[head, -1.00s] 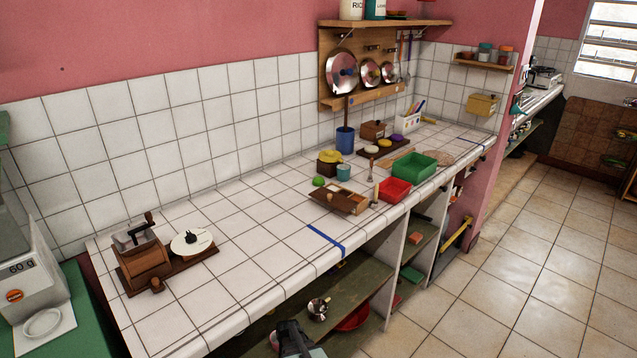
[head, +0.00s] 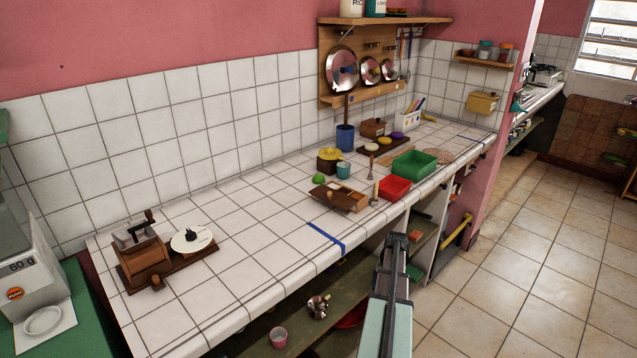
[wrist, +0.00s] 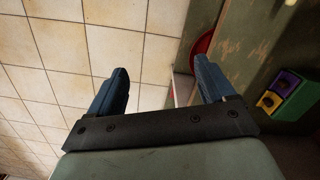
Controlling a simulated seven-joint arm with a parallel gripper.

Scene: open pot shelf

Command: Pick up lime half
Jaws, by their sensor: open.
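A small bright green rounded object (head: 318,180), which looks like the lime half, sits on the white tiled counter (head: 265,225) in the head view, left of the wooden box. It is too small to tell whether a cut face shows. My gripper (head: 398,240) is in front of the counter's front edge, by the lower shelves, well apart from the green object. In the wrist view my gripper (wrist: 162,82) is open, its two blue fingers spread with nothing between them. The green object is not in the wrist view.
Near the green object are an open wooden box (head: 345,198), a teal cup (head: 343,170), a red bin (head: 394,188) and a green bin (head: 414,163). A coffee grinder (head: 145,262) stands at the left. The counter's middle is clear. A pink cup (head: 278,337) stands on the shelf below.

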